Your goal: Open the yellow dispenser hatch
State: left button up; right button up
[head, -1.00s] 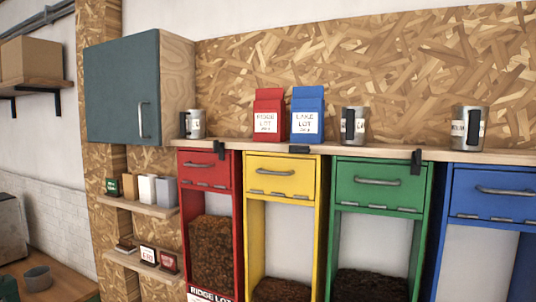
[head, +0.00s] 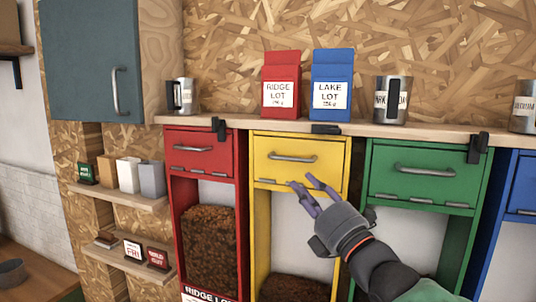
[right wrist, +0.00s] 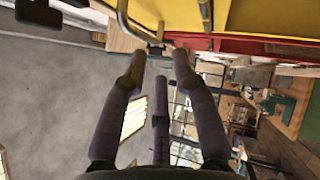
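The yellow dispenser hatch (head: 300,170) is a shut panel with a silver bar handle (head: 293,157), second from the left in the row of dispensers. My right gripper (head: 306,187) is just below and in front of the hatch's lower edge, its fingers pointing up and left. Its fingers are spread with nothing between them. In the right wrist view the gripper (right wrist: 158,65) also shows spread and empty, with a yellow surface (right wrist: 265,15) and a curved metal bar (right wrist: 126,22) beyond the fingertips. My left gripper is not in view.
The red hatch (head: 200,150) and green hatch (head: 424,180) flank the yellow one, both shut. The wooden shelf (head: 230,122) above carries a red bag (head: 281,85), a blue bag (head: 332,84) and several mugs. A dark clip (head: 325,129) sits on the shelf edge above the yellow hatch.

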aim_at(290, 158)
jog(key=w+a+r+p, duration=0.1)
jog(key=w+r+p, duration=0.1)
jog(key=w+a+r+p, duration=0.1)
jog(key=w+r, duration=0.1)
jog(key=shift+a, duration=0.35)
jog(key=shift+w+a+r+p, duration=0.1)
jog(key=shift+w+r+p, duration=0.4)
jog(key=shift+p, duration=0.1)
jog(key=shift+w+a, duration=0.5)
jog(key=shift+w, duration=0.15)
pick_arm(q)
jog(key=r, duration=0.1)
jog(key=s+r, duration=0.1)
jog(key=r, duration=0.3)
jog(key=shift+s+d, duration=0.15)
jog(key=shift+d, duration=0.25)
pick_arm(e)
jog(key=shift+s+d+r, duration=0.1)
jog(key=shift+c, duration=0.2)
grip_shut()
